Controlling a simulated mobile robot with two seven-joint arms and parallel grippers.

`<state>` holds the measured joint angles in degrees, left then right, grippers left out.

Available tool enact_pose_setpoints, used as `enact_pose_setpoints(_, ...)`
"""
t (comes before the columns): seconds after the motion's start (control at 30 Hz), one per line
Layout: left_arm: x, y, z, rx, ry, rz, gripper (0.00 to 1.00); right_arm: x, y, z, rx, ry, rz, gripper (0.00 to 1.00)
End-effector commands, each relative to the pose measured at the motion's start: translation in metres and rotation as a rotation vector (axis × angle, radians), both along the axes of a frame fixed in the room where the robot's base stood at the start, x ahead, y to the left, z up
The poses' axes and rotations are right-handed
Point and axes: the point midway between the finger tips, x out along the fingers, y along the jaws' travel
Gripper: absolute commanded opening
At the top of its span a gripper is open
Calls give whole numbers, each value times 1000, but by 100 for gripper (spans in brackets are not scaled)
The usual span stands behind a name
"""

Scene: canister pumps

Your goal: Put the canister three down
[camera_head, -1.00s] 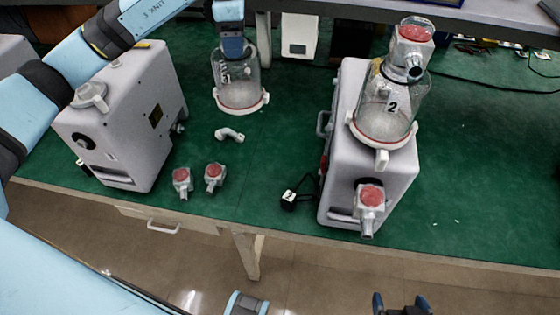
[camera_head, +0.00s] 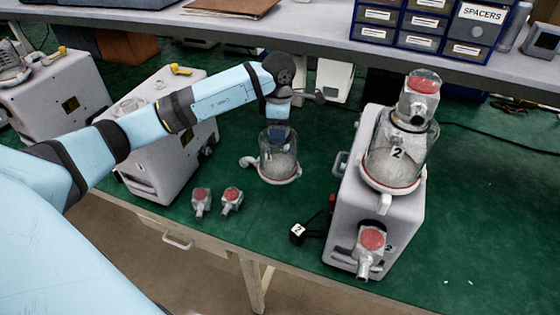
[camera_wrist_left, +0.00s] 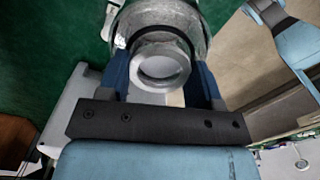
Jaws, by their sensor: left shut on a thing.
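Canister three (camera_head: 279,166) is a clear glass jar with a white base rim, over the green bench between the two pumps. Its number does not face me now. My left gripper (camera_head: 278,132) is shut on its top from above. The left wrist view shows the blue fingers on both sides of the jar's round neck (camera_wrist_left: 162,68). The canister looks upright and low; I cannot tell whether its base touches the bench (camera_head: 480,215). My right gripper is not in view.
A white elbow fitting (camera_head: 248,162) lies close beside the canister's left. Two red-topped fittings (camera_head: 201,201) (camera_head: 232,198) lie nearer me. The right pump (camera_head: 350,215) carries canister two (camera_head: 398,160). A black number-2 block (camera_head: 297,233) sits before it. The left pump (camera_head: 155,165) stands behind my arm.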

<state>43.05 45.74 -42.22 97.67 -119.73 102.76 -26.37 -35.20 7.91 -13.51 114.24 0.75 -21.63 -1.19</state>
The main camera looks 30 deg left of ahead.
Motion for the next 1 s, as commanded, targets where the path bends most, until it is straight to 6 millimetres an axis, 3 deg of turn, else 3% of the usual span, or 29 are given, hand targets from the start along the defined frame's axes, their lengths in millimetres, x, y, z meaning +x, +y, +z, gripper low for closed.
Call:
enact_pose_setpoints(0.1, -1, 0, -31, -1, 4, 0, 16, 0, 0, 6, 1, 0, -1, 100)
enact_pose_setpoints(0.3, 0, 0, -65, -1, 0, 0, 16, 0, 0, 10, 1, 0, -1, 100)
enact_pose_setpoints(0.47, 0, 0, -75, 0, -1, 1, 16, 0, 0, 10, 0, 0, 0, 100)
enact_pose_setpoints(0.73, 0, -1, -111, 0, 1, 1, 16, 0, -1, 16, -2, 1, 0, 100)
enact_pose_setpoints(1.0, 0, 0, -115, 0, -2, 0, 16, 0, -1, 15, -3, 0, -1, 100)
